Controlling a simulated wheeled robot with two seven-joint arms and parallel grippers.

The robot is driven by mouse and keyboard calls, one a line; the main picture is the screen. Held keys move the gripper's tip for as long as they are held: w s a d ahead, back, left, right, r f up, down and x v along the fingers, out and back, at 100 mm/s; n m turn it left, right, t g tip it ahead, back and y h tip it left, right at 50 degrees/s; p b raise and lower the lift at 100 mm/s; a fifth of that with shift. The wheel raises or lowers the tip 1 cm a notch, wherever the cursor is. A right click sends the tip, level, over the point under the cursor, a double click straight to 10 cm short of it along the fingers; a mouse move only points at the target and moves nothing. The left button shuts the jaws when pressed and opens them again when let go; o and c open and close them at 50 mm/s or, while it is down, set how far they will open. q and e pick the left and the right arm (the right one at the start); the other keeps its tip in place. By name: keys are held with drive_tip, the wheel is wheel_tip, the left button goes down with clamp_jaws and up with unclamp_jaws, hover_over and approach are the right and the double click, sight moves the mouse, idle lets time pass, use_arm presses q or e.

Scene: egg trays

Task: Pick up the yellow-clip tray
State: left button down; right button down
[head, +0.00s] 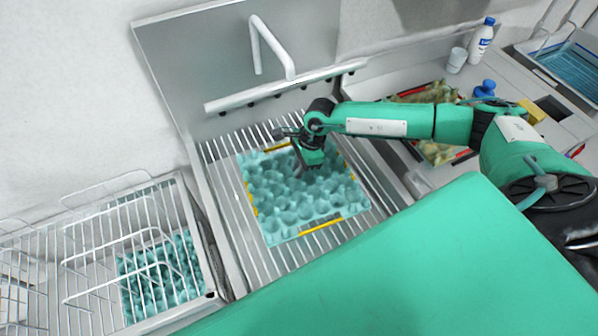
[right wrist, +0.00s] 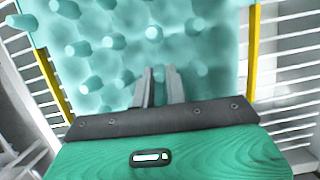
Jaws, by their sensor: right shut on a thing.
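The yellow-clip tray (head: 275,222) is a teal egg tray with yellow clips along its edges. It lies on or just above the wire rack in the middle of the head view. My right gripper (head: 308,168) is over the tray's far part. In the right wrist view, its two grey fingers (right wrist: 160,88) are close together at a peg of the tray (right wrist: 105,70), shut on the tray. Yellow clips show on both sides there. Whether the tray is clear of the rack is hard to tell. My left gripper is not in view.
The slatted rack (head: 222,190) has a metal back plate with a bent pipe (head: 270,50) behind it. A wire basket (head: 200,300) with another teal tray (head: 160,280) stands at the left. At the right are a cup (head: 456,60), a bottle (head: 481,38) and another tray (head: 436,152).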

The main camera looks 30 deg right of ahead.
drive_tip(key=shift+r+b, duration=0.6)
drive_tip(key=shift+r, duration=0.05)
drive_tip(key=shift+r+b, duration=0.5)
drive_tip(key=shift+r, duration=0.15)
drive_tip(key=s+b, duration=0.2)
drive_tip(key=s, duration=0.3)
drive_tip(key=s+b, duration=0.2)
drive_tip(key=s, duration=0.4)
drive_tip(key=s+a+b, duration=0.1)
drive_tip(key=s+b, duration=0.1)
drive_tip(key=s, duration=0.3)
drive_tip(key=shift+s+r, duration=0.2)
drive_tip(key=shift+s, duration=0.05)
drive_tip(key=shift+s+r, duration=0.1)
drive_tip(key=shift+s, duration=0.65)
drive_tip(key=c, duration=2.1)
unclamp_jaws()
clamp_jaws()
